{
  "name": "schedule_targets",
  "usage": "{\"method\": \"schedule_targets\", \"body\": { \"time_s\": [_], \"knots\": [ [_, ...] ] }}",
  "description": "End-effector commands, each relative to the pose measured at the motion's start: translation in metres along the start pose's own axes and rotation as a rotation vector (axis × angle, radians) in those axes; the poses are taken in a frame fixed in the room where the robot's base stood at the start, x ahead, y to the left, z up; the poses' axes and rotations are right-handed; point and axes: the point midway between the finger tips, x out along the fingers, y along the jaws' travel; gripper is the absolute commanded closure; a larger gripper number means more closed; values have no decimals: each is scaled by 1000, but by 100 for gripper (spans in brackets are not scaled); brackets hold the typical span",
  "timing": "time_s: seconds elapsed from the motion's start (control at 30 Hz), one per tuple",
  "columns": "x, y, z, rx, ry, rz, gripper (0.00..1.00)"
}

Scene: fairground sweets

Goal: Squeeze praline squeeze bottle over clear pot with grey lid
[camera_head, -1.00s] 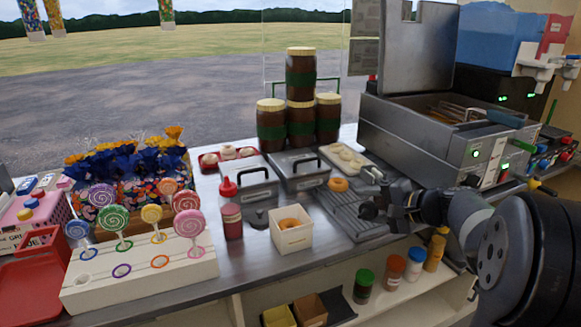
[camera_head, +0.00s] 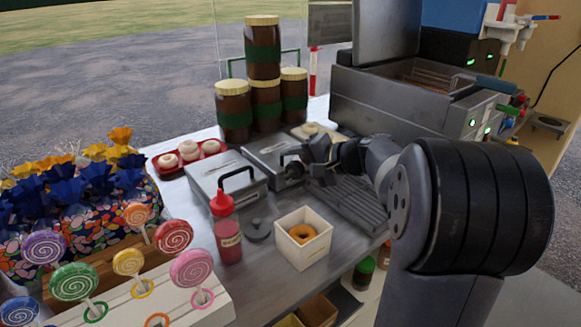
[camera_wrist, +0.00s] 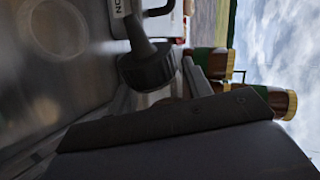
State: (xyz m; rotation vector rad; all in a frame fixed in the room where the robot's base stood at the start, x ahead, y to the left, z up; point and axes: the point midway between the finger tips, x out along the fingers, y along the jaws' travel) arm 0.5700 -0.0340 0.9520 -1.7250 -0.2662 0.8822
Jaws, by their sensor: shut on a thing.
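My gripper (camera_head: 306,163) is low over the counter, at the right end of a metal box with a black handle. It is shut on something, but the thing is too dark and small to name. In the wrist view a dark collar with a grey tapering stem (camera_wrist: 148,68) shows above a broad dark bar; I cannot tell whether it is part of what I hold. I cannot make out a praline squeeze bottle. No clear pot shows plainly; a flat dark grey disc (camera_head: 257,229) lies beside a red squeeze bottle (camera_head: 227,232), which stands upright.
Two metal boxes (camera_head: 206,183) with black handles stand mid-counter. A white box (camera_head: 303,257) holds a doughnut (camera_head: 301,234). Brown jars (camera_head: 234,117) are stacked behind. A lollipop stand (camera_head: 130,300) is front left, a fryer (camera_head: 385,105) back right. Little room is free between them.

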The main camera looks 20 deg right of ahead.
Motion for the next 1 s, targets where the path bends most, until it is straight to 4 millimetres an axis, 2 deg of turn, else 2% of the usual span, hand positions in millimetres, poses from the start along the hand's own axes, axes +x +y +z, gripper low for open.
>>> {"method": "schedule_targets", "body": {
  "time_s": [0.53,0.7,1.0],
  "knots": [
    [-5,-11,8,-497,234,-3,62],
    [2,4,8,-487,229,-1,62],
    [5,10,9,-484,227,-1,62]
  ]
}}
